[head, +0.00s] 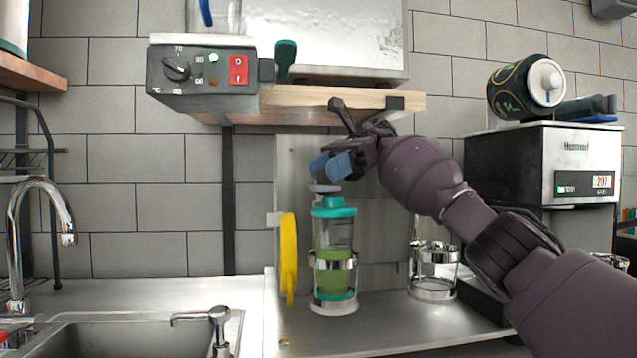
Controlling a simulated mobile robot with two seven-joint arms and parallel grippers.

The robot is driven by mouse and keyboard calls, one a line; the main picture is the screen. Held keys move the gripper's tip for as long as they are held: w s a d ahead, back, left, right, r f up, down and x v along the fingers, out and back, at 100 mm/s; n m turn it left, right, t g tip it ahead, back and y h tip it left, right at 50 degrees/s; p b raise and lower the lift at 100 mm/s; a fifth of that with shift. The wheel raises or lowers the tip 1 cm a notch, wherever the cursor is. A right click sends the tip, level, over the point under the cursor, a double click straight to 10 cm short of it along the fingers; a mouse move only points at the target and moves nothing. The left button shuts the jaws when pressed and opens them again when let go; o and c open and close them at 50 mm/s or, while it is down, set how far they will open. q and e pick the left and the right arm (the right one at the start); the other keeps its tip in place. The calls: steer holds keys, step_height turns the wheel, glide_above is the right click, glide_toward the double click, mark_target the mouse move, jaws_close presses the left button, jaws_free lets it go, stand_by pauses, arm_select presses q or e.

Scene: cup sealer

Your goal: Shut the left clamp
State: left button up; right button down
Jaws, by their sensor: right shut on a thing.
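Two black clamps show at the front edge of the wooden board: the left clamp (341,114) slants down toward my right gripper, and the right clamp (395,103) sits against the edge. My right gripper (331,167), with blue fingertips, is just below the left clamp and above the teal-lidded cup (333,237). It is shut on the left clamp's lower part; the gripper and wrist hide the grip itself. My left gripper is not in view.
The cup stands in a clear holder with green contents; a yellow item (288,258) hangs beside it. An empty holder (433,272) stands right. The control box (203,70) is upper left, the sink (130,335) lower left, and a labelled machine (540,165) right.

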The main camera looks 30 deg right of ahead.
steer(key=shift+d+f+n+g+h+b, duration=0.2)
steer(key=shift+f+n+g+h+b, duration=0.1)
steer(key=shift+g+b, duration=0.15)
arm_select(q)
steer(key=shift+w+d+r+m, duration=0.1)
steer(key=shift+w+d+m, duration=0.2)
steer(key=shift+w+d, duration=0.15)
arm_select(e)
steer(key=shift+s+r, duration=0.1)
steer(key=shift+r, duration=0.05)
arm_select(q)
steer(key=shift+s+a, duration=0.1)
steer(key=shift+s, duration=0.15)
arm_select(e)
steer(key=c, duration=0.8)
jaws_free()
steer(key=shift+r, duration=0.1)
